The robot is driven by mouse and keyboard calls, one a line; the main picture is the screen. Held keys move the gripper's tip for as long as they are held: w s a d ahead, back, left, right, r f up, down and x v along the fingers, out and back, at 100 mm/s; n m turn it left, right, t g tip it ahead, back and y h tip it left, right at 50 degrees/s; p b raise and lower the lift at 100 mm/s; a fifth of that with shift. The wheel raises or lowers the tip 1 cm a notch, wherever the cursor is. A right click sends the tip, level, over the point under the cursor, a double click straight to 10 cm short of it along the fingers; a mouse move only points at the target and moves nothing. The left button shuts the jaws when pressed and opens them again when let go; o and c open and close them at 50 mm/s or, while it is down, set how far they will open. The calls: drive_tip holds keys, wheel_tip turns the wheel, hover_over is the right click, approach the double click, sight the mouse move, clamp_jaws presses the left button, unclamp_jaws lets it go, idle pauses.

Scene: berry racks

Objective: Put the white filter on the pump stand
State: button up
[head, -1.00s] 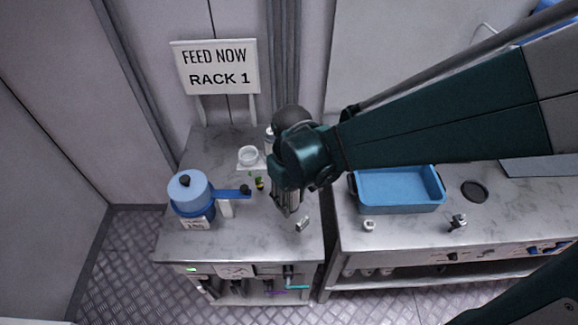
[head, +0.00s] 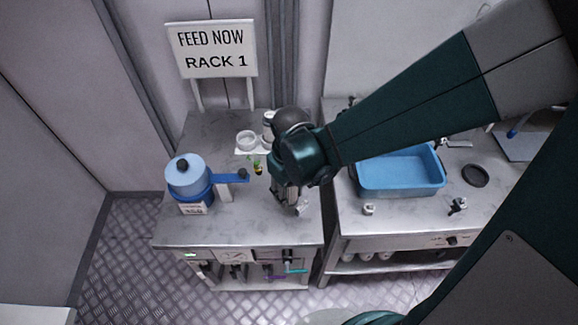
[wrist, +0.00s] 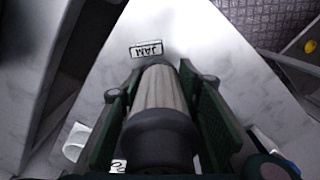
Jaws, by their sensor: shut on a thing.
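My gripper (wrist: 155,85) is shut on a pale, ribbed cylinder (wrist: 160,88) with a dark collar, which looks like the white filter. In the head view my gripper (head: 289,203) points down over the front right of the left bench, and my wrist mostly hides the filter. A small tag reading JAM (wrist: 146,50) lies beyond the filter's far end in the wrist view. I cannot tell for certain which item is the pump stand, or whether the filter touches anything.
A blue lidded canister (head: 188,176) with a side arm stands on the left bench (head: 235,225). A white cup (head: 247,138) and a white bottle (head: 268,128) stand behind. A blue tub (head: 400,187) sits on the right bench. The sign FEED NOW RACK 1 (head: 216,50) stands at the back.

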sight(289, 186)
drive_tip(key=shift+f+b, duration=0.55)
drive_tip(key=shift+f, duration=1.55)
drive_tip(key=shift+f, duration=0.1)
drive_tip(key=o, duration=0.9)
drive_tip(key=shift+r+p, duration=1.4)
drive_tip(key=shift+r, duration=4.75)
drive_tip(key=shift+o, duration=0.2)
